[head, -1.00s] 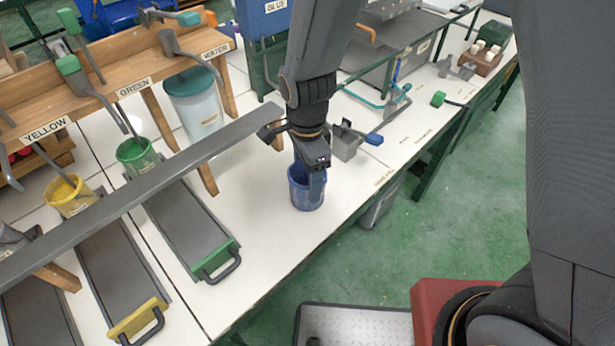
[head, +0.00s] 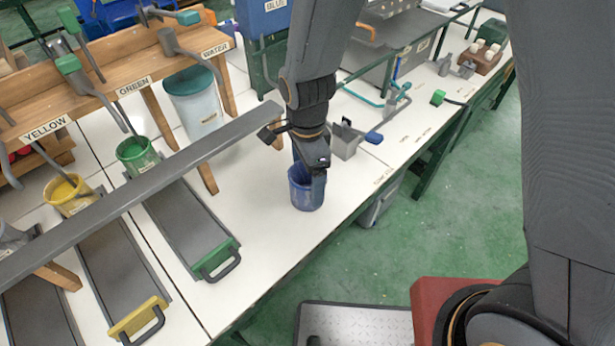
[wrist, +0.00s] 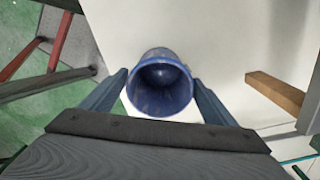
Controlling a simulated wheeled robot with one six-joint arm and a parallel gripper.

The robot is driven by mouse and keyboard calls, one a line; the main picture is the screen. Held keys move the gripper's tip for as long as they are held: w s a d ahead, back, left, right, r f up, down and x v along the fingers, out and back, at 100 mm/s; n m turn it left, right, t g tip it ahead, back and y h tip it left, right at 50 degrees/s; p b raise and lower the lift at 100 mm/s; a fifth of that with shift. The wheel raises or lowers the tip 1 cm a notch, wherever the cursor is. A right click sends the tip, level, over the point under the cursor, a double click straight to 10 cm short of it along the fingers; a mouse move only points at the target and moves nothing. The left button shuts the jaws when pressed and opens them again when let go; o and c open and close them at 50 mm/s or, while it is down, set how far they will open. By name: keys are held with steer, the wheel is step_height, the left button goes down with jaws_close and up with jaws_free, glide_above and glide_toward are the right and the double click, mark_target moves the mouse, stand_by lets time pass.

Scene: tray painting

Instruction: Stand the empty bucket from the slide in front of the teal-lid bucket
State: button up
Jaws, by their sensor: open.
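An empty blue bucket (head: 303,196) stands on the white table near its front edge. In the wrist view I look down into the blue bucket (wrist: 160,92), and its inside is bare apart from smears. My gripper (wrist: 161,80) is open, with one finger on each side of the bucket; I cannot tell whether they touch it. In the head view my gripper (head: 310,172) is right over the bucket and hides part of its rim. The teal-lid bucket (head: 197,108), pale and translucent, stands at the back of the table below the WATER label.
A long grey slide (head: 140,190) crosses above the table to the left, its end on wooden legs. Grey trays with green (head: 216,260) and yellow (head: 138,317) ends lie under it. A grey box with a blue handle (head: 346,141) stands behind my gripper.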

step_height(320, 180, up, 12)
steer(key=b, duration=0.2)
steer(key=s+d+f+n, duration=0.1)
steer(key=d+n, duration=0.5)
steer(key=d, duration=0.6)
steer(key=s+d+n, duration=0.2)
steer(key=d+n, duration=0.4)
steer(key=d, duration=0.5)
steer(key=shift+d+f+n+t, duration=0.3)
steer(key=shift+d+f+t, duration=0.1)
